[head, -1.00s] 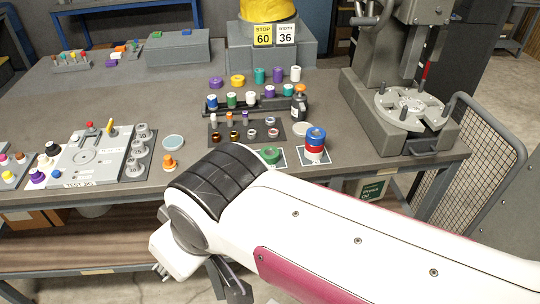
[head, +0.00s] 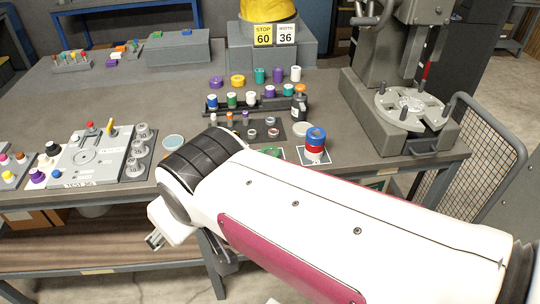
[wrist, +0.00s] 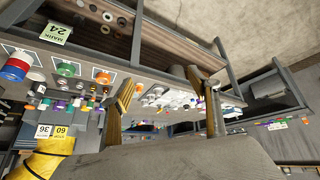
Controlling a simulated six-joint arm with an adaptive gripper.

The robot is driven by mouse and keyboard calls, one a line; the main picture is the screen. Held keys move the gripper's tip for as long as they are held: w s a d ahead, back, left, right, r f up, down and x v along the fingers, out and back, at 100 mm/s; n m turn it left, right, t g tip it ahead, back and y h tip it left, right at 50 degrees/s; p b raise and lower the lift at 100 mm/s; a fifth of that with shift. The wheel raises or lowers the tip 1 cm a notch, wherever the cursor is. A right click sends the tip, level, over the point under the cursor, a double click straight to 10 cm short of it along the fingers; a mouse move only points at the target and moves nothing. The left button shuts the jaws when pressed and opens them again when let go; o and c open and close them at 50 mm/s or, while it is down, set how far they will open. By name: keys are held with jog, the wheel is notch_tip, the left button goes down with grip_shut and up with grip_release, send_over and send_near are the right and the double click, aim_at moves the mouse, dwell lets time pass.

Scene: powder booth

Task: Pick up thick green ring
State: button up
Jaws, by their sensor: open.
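The thick green ring (head: 270,152) lies near the front edge of the bench, mostly hidden behind my arm in the head view. In the wrist view the green ring (wrist: 65,69) lies on a white card, between a blue, red and white stack and an orange piece. My gripper (head: 155,240) hangs in front of the bench edge, to the lower left of the ring and apart from it. In the wrist view my gripper (wrist: 170,92) shows two spread fingers with nothing held between them.
The blue, red and white stack (head: 315,145) stands just right of the ring. A black rack (head: 245,105) with several coloured spools is behind it. A grey press (head: 405,105) stands at the right and a grey test board (head: 95,157) at the left.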

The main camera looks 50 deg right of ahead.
jog(key=w+d+t+h, duration=0.1)
jog(key=w+d+h, duration=0.1)
jog(key=w+d, duration=0.5)
jog(key=w+d+t+h, duration=0.1)
jog(key=w+d, duration=0.3)
jog(key=d, duration=0.5)
jog(key=t, duration=0.4)
send_over(271, 151)
jog(key=w+a, duration=0.1)
jog(key=a, duration=0.3)
jog(key=f, duration=1.3)
jog(key=shift+w+a+f, duration=0.15)
jog(key=shift+a+f, duration=0.05)
jog(key=shift+f, duration=0.2)
jog(key=s+f, duration=0.1)
jog(key=s+d+f+t, duration=0.1)
jog(key=s+f+t, duration=0.1)
jog(key=shift+s+d+y, duration=0.2)
jog(key=shift+d+y, duration=0.05)
jog(key=shift+y, duration=0.15)
jog(key=s, duration=0.1)
jog(key=s+f+m+t, duration=0.1)
jog(key=s, duration=0.1)
jog(key=s+t, duration=0.1)
jog(key=s, duration=0.1)
jog(key=shift+d+f, duration=0.2)
jog(key=shift+f, duration=0.2)
jog(key=shift+s+m+t, duration=0.3)
jog(key=shift+s, duration=0.25)
